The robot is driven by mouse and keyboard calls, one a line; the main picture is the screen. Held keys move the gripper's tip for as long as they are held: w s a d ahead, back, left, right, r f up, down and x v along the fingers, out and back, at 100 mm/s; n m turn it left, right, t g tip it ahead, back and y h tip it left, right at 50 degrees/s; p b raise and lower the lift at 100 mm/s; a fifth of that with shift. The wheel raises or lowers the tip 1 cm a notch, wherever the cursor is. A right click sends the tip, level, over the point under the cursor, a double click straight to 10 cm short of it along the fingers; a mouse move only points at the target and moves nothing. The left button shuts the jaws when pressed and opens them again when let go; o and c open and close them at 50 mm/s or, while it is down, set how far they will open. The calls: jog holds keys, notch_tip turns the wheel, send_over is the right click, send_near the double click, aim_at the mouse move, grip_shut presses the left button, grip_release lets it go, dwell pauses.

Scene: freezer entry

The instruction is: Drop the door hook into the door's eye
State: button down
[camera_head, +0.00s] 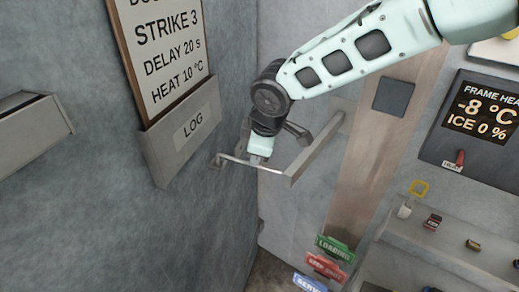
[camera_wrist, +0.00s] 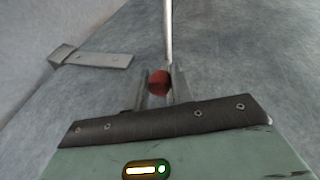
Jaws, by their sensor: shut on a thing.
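My gripper (camera_head: 258,158) is shut on the door hook, a thin pale metal rod (camera_head: 276,170), in front of the grey wall panels. In the wrist view, my gripper (camera_wrist: 160,88) has its two fingers on either side of a red piece (camera_wrist: 159,82), and the rod (camera_wrist: 168,30) runs upward from there. In the head view, the rod spans from the end of a grey bar at right to a small metal fitting (camera_head: 217,161) on the left panel. The fitting may be the door's eye; I cannot tell whether the hook's tip is in it.
The grey bar (camera_head: 318,148) juts out beside my gripper. A LOG box (camera_head: 190,130) sits on the left panel. A metal bracket (camera_wrist: 92,58) shows in the wrist view. At right are a display panel (camera_head: 478,125) and a shelf (camera_head: 440,250) with small items.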

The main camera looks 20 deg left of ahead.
jog(key=shift+s+a+f+h, duration=0.1)
jog(key=shift+a+f+h, duration=0.2)
jog(key=shift+f+h, duration=0.25)
jog(key=c, duration=1.2)
grip_release()
jog(key=shift+r, duration=0.1)
jog(key=b+v, duration=0.6)
jog(key=v, duration=1.1)
jog(key=shift+r+b, duration=0.25)
jog(key=shift+b, duration=0.1)
jog(key=shift+a, duration=0.15)
jog(key=s+d+f+m+g+b, duration=0.1)
jog(key=s+d+f+m+b, duration=0.4)
jog(key=s+d+f, duration=0.4)
jog(key=s+d+f+m+g+h+b, duration=0.1)
jog(key=s+d+f+m+b, duration=0.5)
jog(key=d+f, duration=1.1)
jog(key=s+f+g, duration=0.1)
jog(key=s+f, duration=0.1)
jog(key=s, duration=0.2)
jog(key=shift+s+d+m, duration=0.15)
jog(key=shift+s+m, duration=0.05)
jog(key=shift+m, duration=0.1)
